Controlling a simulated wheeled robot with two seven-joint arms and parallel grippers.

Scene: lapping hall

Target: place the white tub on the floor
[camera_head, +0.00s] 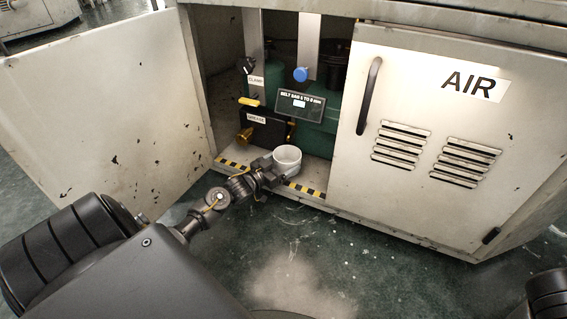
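The white tub (287,160) is a small round open-topped cup at the front of the open cabinet, by the yellow-black striped sill (304,190). It looks upright, and its lower left side is partly hidden by my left gripper (273,172). My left gripper reaches in from the left, with its fingers right against or beside the tub's near left side. I cannot tell whether they grip it, or whether the tub rests on the cabinet floor. The green floor (300,250) lies in front of the cabinet. My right gripper is not in view.
The left cabinet door (100,110) stands wide open. The right door (430,140), marked AIR, is closed and has a dark handle (369,95). Behind the tub are a green tank, a small display (300,105) and a blue knob (301,74). The floor ahead is clear.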

